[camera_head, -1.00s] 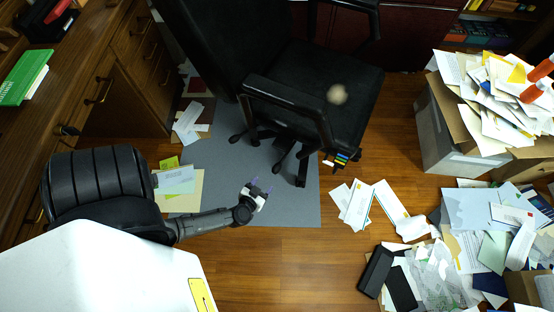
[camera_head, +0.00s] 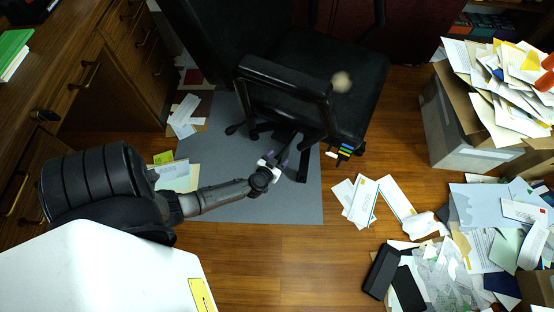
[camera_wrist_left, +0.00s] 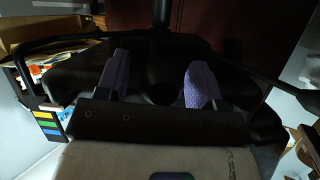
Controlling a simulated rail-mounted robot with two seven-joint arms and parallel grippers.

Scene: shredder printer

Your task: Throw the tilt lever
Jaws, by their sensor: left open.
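The black office chair (camera_head: 310,95) stands on a grey mat. A small black part with yellow, blue and green stripes (camera_head: 342,153) sticks out under the seat's front right; in the left wrist view the stripes (camera_wrist_left: 46,123) are at the left. In that view a dark rod with a thick end (camera_wrist_left: 308,101) reaches out at the right. I cannot tell for sure which part is the tilt lever. My left gripper (camera_head: 274,160), with purple pads, is open and empty below the seat, left of the stripes. Its fingers (camera_wrist_left: 158,65) point at the dark chair underside. My right gripper is not in view.
A wooden desk (camera_head: 75,85) stands at the left. Envelopes (camera_head: 362,200) lie on the floor right of the mat (camera_head: 285,207). Boxes with heaped papers (camera_head: 455,130) fill the right side. The wood floor (camera_head: 300,255) in front is clear.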

